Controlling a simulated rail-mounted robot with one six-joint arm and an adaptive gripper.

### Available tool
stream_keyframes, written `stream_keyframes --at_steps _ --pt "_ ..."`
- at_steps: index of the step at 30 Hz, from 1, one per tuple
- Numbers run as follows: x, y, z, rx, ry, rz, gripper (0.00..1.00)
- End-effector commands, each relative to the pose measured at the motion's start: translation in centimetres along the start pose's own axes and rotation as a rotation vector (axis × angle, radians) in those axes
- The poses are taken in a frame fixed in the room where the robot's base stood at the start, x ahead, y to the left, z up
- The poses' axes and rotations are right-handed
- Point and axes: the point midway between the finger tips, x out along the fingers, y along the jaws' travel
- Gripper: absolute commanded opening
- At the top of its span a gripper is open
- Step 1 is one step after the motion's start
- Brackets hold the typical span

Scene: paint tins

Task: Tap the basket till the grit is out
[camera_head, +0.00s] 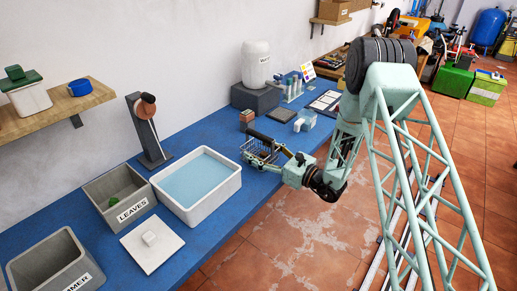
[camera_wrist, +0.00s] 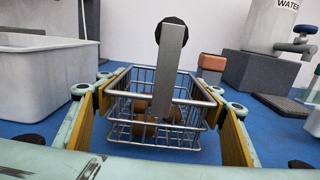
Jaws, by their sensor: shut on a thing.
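The wire basket (camera_head: 258,152) is over the blue bench, to the right of the water-filled tub. My gripper (camera_head: 279,157) is shut on it. In the wrist view the basket (camera_wrist: 187,124) sits between my two yellow-lined fingers, level, with its rim near the fingertips. A grey bar with a black round end (camera_wrist: 170,62) rises across the basket's middle; it looks like its handle. Something brown (camera_wrist: 141,128) shows through the wires low in the basket, partly hidden by the bar. I cannot make out grit, nor whether the basket touches the bench.
The pale tub (camera_head: 233,186) stands left of the basket. A LEAVES bin (camera_head: 140,209), a white plate (camera_head: 135,257) and a dark stand (camera_head: 154,158) are further left. A white WATER container (camera_head: 256,66) on a grey block and a small brown-topped block (camera_head: 247,117) stand behind.

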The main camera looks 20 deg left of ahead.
Motion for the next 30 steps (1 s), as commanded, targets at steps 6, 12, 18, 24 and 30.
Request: stream_keyframes --at_steps 6,12,18,24,30 --pt "0.0 0.01 -0.96 0.001 0.0 0.0 0.48" --pt "0.0 0.01 -0.94 0.0 0.0 0.0 0.48" --pt "0.0 0.0 -0.94 0.0 0.0 0.0 0.73" --pt "0.0 0.01 -0.95 0.0 0.0 0.0 0.78" --pt "-0.07 0.0 -0.96 0.0 0.001 0.0 0.78"
